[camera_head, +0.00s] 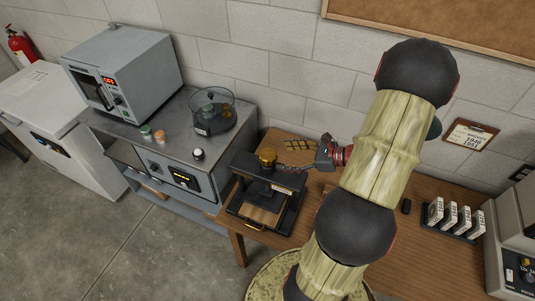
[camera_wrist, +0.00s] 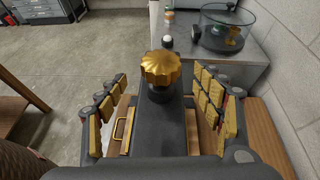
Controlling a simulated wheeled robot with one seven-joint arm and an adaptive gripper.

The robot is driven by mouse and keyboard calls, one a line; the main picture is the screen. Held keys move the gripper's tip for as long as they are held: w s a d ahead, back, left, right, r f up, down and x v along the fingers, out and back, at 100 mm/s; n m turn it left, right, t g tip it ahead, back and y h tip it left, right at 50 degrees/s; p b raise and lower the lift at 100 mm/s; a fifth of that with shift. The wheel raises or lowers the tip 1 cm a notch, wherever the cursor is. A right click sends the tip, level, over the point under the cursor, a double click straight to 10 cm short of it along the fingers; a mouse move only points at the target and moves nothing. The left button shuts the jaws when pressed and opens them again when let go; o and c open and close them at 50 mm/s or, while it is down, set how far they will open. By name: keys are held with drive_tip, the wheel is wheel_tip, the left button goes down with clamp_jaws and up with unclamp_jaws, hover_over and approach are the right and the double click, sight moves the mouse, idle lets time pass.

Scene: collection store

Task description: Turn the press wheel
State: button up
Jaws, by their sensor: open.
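The press wheel (camera_head: 267,156) is a scalloped golden knob on top of a black press (camera_head: 286,182) on the wooden table. In the wrist view the wheel (camera_wrist: 160,68) is near the centre, just beyond my gripper and between the lines of its fingers. My gripper (camera_wrist: 165,100) is open, with one yellow-padded finger on each side of the press's dark top bar. In the head view my gripper (camera_head: 300,157) is beside the wheel, on its right. I see no contact with the wheel. A small gold handle (camera_wrist: 119,124) shows at the press's base.
A grey cabinet (camera_head: 205,174) beside the table holds an oven (camera_head: 125,75) and a clear round-lidded device (camera_head: 212,112). A rack of labelled blocks (camera_head: 455,218) stands at the table's right. The block wall (camera_head: 290,70) is close behind.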

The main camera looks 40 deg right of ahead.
sight(270, 154)
drive_tip(key=shift+m, duration=0.3)
drive_tip(key=x, duration=0.8)
drive_tip(key=shift+w+r, duration=0.15)
drive_tip(key=shift+r, duration=0.2)
drive_tip(key=shift+c, duration=1)
drive_tip(key=c, duration=1)
drive_tip(key=shift+o, duration=0.2)
drive_tip(key=shift+t+h+b, duration=0.3)
drive_tip(key=shift+m+t+h+b, duration=0.4)
drive_tip(key=shift+m+h+b, duration=0.45)
drive_tip(key=shift+m+h, duration=0.6)
